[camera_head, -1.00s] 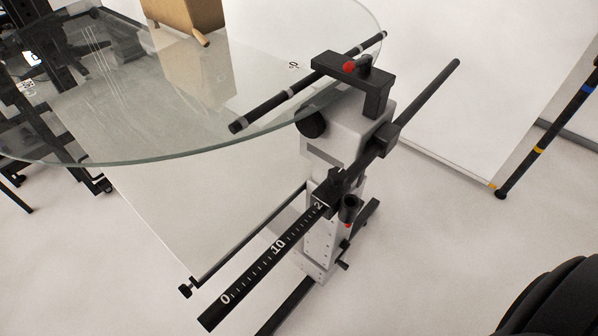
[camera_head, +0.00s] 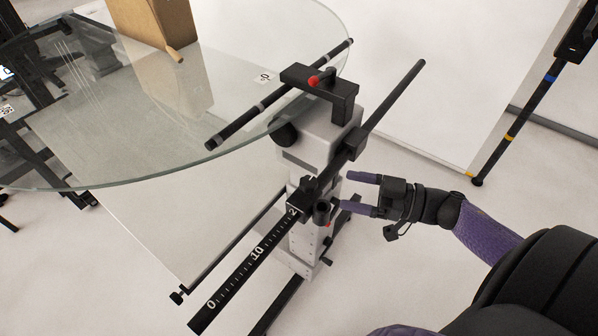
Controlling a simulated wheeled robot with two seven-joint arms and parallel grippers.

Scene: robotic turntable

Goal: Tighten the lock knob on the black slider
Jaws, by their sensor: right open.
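The black slider (camera_head: 304,192) sits on the ruled black bar (camera_head: 256,254), near the "2" mark at its upper end. A dark cylindrical knob (camera_head: 322,211) stands on the slider's right side, with a small red spot below it. My right gripper (camera_head: 342,190) comes in from the right with its two purple-tipped fingers apart and nothing between them. In the picture its tips are just right of the slider and knob; I cannot tell whether they touch. My left gripper is not in view.
A grey-white column (camera_head: 318,140) carries the bar, a round black knob (camera_head: 285,134) and a black clamp with a red knob (camera_head: 314,81). The glass turntable (camera_head: 215,110) overhangs at upper left with a brown box (camera_head: 155,22) on it. White floor is open at right.

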